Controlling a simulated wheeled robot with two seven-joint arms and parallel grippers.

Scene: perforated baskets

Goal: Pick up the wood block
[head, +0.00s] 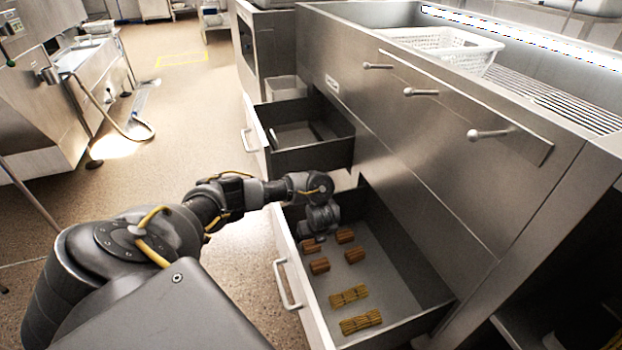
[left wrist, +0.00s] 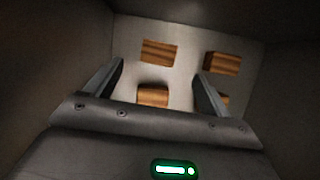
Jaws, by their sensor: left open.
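Several brown striped wood blocks lie on the floor of an open drawer (head: 385,258). In the head view one block (head: 345,236) is at the right, one (head: 319,266) is nearer, and another (head: 310,246) is partly hidden by my left gripper (head: 318,232). My left gripper points down into the drawer. In the left wrist view its fingers (left wrist: 160,85) are apart with nothing held. One wood block (left wrist: 153,95) shows between the fingers, near the palm edge. Another block (left wrist: 158,52) lies beyond the fingertips and one (left wrist: 221,64) at the right. A further block is partly hidden behind the right finger.
Two yellow-brown bundles (head: 349,296) (head: 361,321) lie in the near part of the drawer. The drawer's walls stand close around my left gripper. Another open drawer (head: 300,133) is farther back. A white perforated basket (head: 440,44) stands on the counter.

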